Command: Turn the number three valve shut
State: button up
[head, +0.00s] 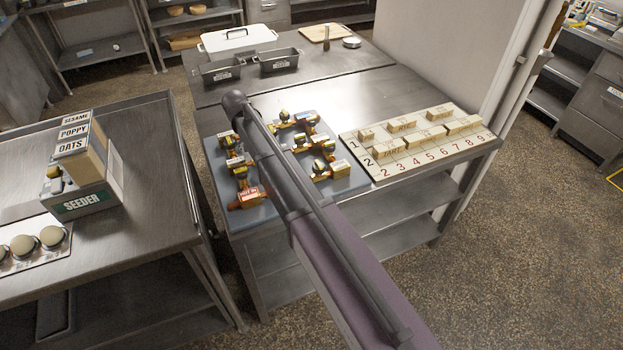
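Several small valves with brass-coloured and dark tops on orange-copper pipe bodies stand on a blue-grey board (219,178) on the steel table. They include a left valve (240,165), a middle valve (300,141), a back valve (284,117) and a right valve (320,168). Small labels stand by the valves, but I cannot read which is number three, nor tell any valve's open or shut state. My arm crosses above the board and hides part of it.
A numbered board (381,172) with wooden label blocks lies right of the valves. Two dark tins (277,62) and a white lidded box (238,40) stand behind. On the left table are a seeder (82,203) and a tray with pale balls (50,237). The table's middle (290,93) is clear.

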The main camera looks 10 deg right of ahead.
jog(key=shift+n, duration=0.4)
